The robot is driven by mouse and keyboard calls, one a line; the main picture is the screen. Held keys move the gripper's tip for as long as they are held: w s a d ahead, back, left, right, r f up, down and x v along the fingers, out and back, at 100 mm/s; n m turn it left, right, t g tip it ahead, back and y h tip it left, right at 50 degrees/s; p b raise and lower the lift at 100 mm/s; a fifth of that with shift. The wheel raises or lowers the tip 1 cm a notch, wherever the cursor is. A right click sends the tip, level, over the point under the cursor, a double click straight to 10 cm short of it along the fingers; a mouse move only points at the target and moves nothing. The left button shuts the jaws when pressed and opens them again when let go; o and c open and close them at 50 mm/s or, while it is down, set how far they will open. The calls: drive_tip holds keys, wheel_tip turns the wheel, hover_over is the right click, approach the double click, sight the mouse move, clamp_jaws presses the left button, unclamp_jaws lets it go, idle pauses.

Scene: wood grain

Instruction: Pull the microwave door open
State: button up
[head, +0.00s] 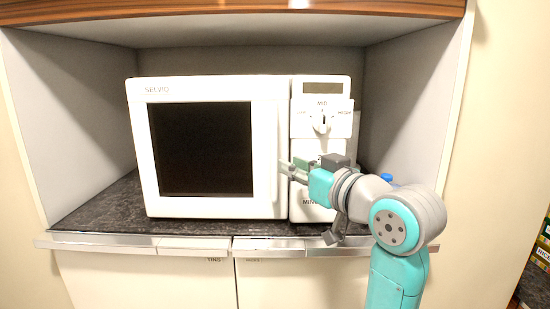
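The white microwave (322,89) stands in a recess on a dark speckled counter. Its door (265,150), with a large black window (202,150), looks shut, its front flush with the control panel. My gripper (286,168) reaches in from the right, in front of the panel, with its fingertips at the door's right edge. My gripper and arm hide the lower part of the control panel.
Grey side walls and a wooden board (220,10) frame the recess. The dark counter (100,210) has a metal front edge, with white cabinet fronts (150,280) below. A small blue-topped object (387,177) shows behind my arm. Space left of the microwave is clear.

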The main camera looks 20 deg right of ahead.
sight(276, 158)
drive_tip(key=x, duration=0.7)
drive_tip(key=shift+w, duration=0.15)
clamp_jaws()
